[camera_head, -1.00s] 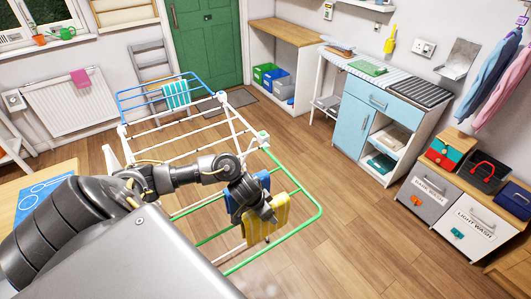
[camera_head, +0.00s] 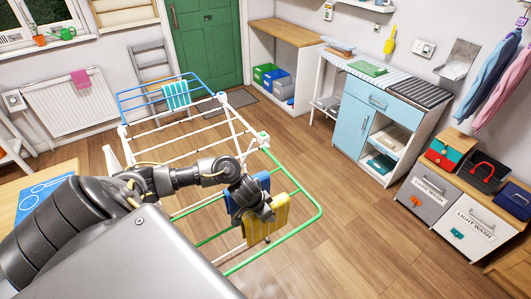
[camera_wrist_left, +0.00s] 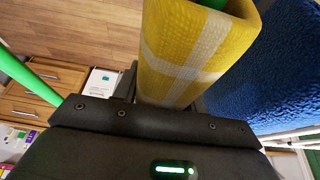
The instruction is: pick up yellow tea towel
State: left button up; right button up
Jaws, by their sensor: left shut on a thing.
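The yellow tea towel (camera_head: 268,222) hangs folded over the green rail at the near end of the drying rack (camera_head: 321,211). My left gripper (camera_head: 264,213) is at the towel from the near side. In the left wrist view the yellow towel (camera_wrist_left: 190,50), with pale check stripes, runs into the jaws of my left gripper (camera_wrist_left: 165,108), which is shut on it. The green rail still shows inside the towel's fold. A blue towel (camera_head: 258,183) hangs right beside it, also close in the wrist view (camera_wrist_left: 270,70). My right gripper is not in view.
A striped cloth (camera_head: 176,95) hangs on the rack's blue far end. A blue cabinet (camera_head: 362,125) and laundry bins, one marked light wash (camera_head: 470,226), stand at the right. The wooden floor right of the rack is clear.

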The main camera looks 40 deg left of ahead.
pick_arm(q)
jog(key=shift+r, duration=0.1)
jog(key=shift+r, duration=0.25)
notch_tip(320, 180, up, 18)
jog(key=p, duration=0.6)
jog(key=shift+f, duration=0.1)
dwell(0.3)
